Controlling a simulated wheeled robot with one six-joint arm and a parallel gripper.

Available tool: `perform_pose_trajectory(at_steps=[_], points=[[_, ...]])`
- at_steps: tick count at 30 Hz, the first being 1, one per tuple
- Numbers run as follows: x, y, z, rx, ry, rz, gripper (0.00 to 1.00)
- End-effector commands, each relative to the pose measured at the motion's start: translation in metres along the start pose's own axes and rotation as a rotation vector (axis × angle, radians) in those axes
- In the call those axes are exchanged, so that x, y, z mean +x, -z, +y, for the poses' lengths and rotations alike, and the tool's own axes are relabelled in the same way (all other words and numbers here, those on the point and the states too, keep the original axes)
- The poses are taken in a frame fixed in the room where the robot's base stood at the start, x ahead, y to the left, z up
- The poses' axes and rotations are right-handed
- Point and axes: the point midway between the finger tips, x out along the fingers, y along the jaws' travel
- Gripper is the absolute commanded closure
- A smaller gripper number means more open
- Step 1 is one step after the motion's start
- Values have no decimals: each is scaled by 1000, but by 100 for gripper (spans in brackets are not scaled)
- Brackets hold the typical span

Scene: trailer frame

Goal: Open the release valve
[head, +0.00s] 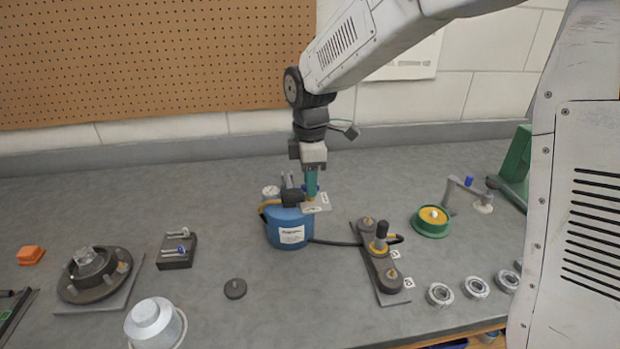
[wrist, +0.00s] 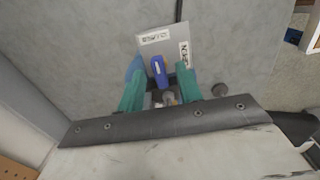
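The blue pressure tank (head: 289,232) stands upright on the bench, with a gauge (head: 271,191) and a dark fitting on top. A light label plate (head: 318,203) is by its top right. In the wrist view the plate (wrist: 172,44) carries two labels, too small to read surely. The blue valve lever (wrist: 158,68) points up the picture, nearer the left label. My gripper (head: 311,196) is over the tank's top, pointing down. In the wrist view its teal fingers (wrist: 160,90) are apart, on either side of the lever's lower end and a metal fitting. Contact cannot be told.
A dark hose runs right from the tank to a plate with knobs (head: 383,270). A green-yellow wheel (head: 431,221) and several metal rings (head: 440,295) are farther right. A small switch block (head: 177,251) and a flanged dark part (head: 94,274) are left.

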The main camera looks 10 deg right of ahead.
Motion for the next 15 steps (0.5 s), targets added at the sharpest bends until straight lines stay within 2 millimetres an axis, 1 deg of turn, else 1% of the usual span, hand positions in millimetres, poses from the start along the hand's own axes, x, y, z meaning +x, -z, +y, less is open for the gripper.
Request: perform_pose_trajectory(at_steps=[1,4,5,15], points=[[0,0,0,0,0,0,70],[0,0,0,0,0,0,98],[0,0,0,0,0,0,100],[-1,0,0,26,-1,0,100]])
